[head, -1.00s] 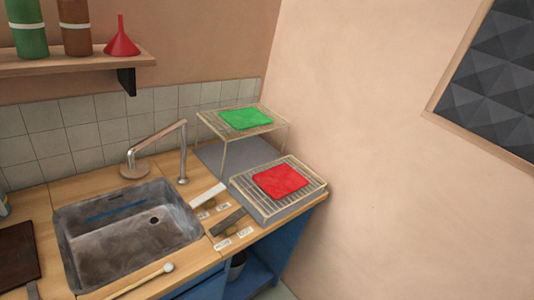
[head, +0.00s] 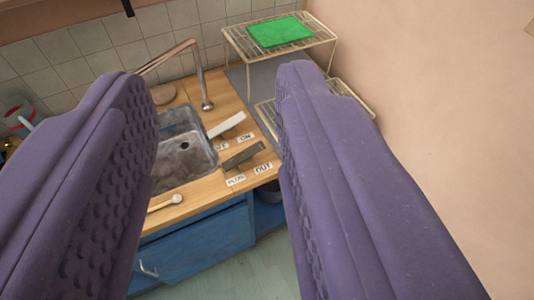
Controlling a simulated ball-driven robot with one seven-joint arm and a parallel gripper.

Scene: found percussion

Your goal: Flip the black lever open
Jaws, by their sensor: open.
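The black lever (head: 243,154) is a dark grey bar on the wooden counter, right of the sink. It lies tilted, above small labels reading what looks like "PLUG" (head: 236,181) and "OUT" (head: 263,168). A white lever (head: 227,125) lies just behind it, near an "ON" label (head: 245,138). My gripper (head: 218,80) shows as two large purple fingers, wide apart and empty. The black lever appears in the gap between them, nearer the right finger, and nothing touches it.
The metal sink (head: 205,160) and its faucet (head: 206,103) are left of the levers. A wooden stick with a pale head (head: 176,199) lies at the front edge. My right finger hides much of the lower rack (head: 350,95).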

